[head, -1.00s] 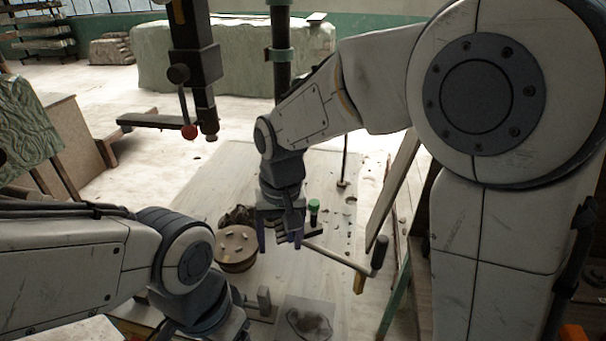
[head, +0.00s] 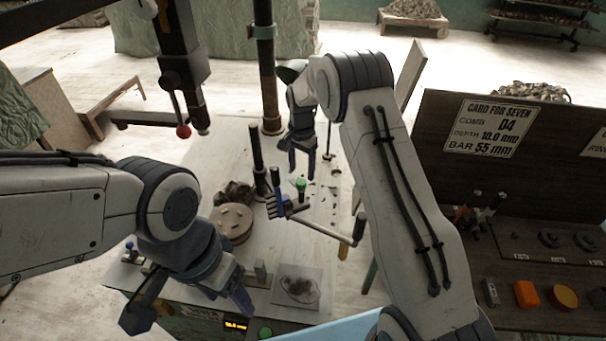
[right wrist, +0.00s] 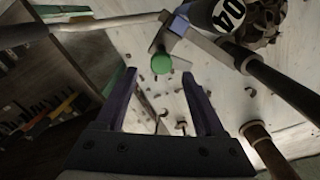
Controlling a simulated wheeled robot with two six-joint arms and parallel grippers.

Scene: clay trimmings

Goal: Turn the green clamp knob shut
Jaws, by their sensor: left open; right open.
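The green clamp knob (head: 301,184) stands at the clamp by the grey toothed comb (head: 290,207), above the pale worktable. In the right wrist view the green knob (right wrist: 181,65) lies just beyond the fingertips, nearer the right-hand finger. My right gripper (head: 302,174) is open and empty, close to the knob, with its fingers pointing down. The right wrist view shows its two purple fingers (right wrist: 158,74) spread apart with nothing between them. I cannot tell whether they touch the knob. My left gripper (head: 190,308) is open over the table's front edge, with no object visible in it.
A round clay disc (head: 233,225) lies left of the comb. A long bar (head: 325,230) with a dark end runs rightward from the clamp. Dark posts (head: 258,170) rise behind. A dark board with a card (head: 495,125) and shelf stands right. Trimmings scatter the table.

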